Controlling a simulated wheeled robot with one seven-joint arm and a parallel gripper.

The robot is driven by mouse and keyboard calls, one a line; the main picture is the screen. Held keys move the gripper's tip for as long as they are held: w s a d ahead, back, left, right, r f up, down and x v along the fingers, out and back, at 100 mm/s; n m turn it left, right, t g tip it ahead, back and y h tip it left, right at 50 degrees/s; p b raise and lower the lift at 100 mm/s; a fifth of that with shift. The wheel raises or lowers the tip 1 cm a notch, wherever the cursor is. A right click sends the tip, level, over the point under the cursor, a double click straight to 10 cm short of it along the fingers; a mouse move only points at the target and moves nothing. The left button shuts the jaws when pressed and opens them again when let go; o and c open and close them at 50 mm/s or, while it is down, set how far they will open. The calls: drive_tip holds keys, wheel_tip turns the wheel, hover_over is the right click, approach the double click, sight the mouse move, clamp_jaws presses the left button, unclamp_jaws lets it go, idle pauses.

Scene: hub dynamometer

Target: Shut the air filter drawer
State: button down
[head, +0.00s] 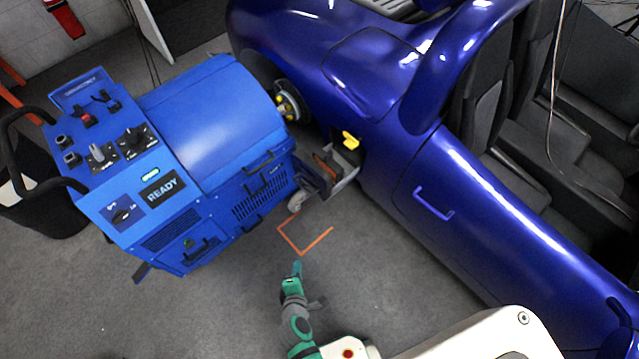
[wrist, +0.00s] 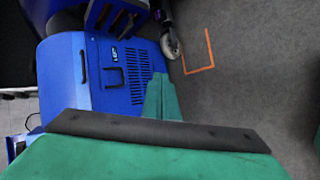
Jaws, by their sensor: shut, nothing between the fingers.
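The blue dynamometer cabinet (head: 215,120) stands at the left of the head view, with several dark handles on its lower side. A front panel (head: 190,247) with a dark handle is low on it. I cannot tell which panel is the air filter drawer, or how far out it stands. The wrist view shows the cabinet side (wrist: 95,95) with dark handles and a slotted vent (wrist: 139,88). My gripper (head: 297,266) is shut and empty, over the floor to the right of the cabinet and apart from it. Its green fingers (wrist: 161,97) also show in the wrist view.
A blue-purple car (head: 400,140) fills the right, with a yellow part (head: 350,138) by its side. An orange floor mark (head: 305,250) lies between the cabinet and my gripper. A caster (wrist: 170,44) stands at the cabinet's edge.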

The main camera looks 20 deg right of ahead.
drive_tip(key=w+d+f+n+g+h, duration=0.1)
drive_tip(key=w+d+n+h, duration=0.3)
drive_tip(key=w, duration=0.5)
drive_tip(key=n+g+h, duration=0.1)
drive_tip(key=n+h, duration=0.3)
drive_tip(key=h, duration=0.1)
approach(325, 179)
drive_tip(key=x, duration=0.6)
drive_tip(key=shift+w+d, duration=0.1)
drive_tip(key=shift+d, duration=0.15)
drive_tip(key=shift+w, duration=0.1)
